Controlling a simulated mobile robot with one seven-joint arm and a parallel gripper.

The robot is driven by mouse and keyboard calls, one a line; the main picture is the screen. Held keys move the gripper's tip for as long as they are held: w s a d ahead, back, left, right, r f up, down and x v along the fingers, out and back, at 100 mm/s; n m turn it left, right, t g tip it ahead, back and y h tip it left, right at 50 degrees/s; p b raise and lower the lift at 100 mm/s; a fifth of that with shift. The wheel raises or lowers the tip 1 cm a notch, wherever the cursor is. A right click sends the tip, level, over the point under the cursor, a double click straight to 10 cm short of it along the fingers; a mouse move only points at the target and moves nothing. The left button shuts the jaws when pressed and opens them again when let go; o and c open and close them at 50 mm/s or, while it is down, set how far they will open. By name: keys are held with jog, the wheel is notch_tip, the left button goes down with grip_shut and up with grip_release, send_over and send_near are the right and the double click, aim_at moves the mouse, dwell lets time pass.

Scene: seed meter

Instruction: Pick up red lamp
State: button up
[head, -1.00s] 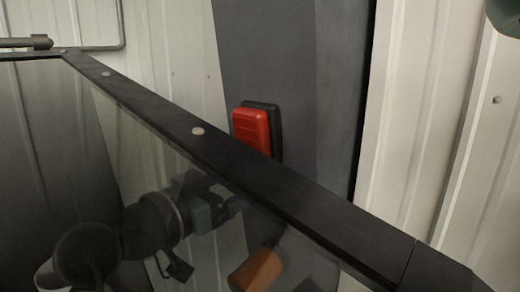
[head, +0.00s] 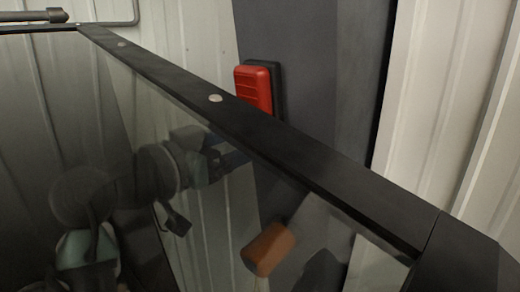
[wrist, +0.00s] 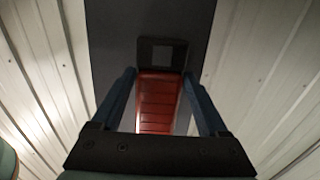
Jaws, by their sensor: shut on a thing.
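The red lamp (head: 253,88) is a rounded red block with ridges. In the head view it shows above the black rail, in front of a black backing (head: 279,88) on a dark grey panel; its lower end is hidden by the rail. In the wrist view the ridged red lamp (wrist: 157,105) lies between the two fingers of my gripper (wrist: 158,73), which is shut on it. A dark plate with a lighter square (wrist: 162,53) shows beyond the lamp. In the head view my arm shows only dimly in the glass, and the finger contact is unclear.
A black-framed dark glass pane (head: 330,182) crosses the head view in front of the panel. An orange-brown block (head: 268,250) shows dimly in the glass; I cannot tell whether it is a reflection. White corrugated walls (head: 440,110) stand on both sides of the grey panel (head: 330,60).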

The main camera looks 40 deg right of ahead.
jog(key=w+a+r, duration=0.5)
jog(key=w+a, duration=0.4)
jog(key=a, duration=0.2)
jog(key=shift+w+a+r+b, duration=0.15)
jog(key=shift+b, duration=0.2)
dwell(0.5)
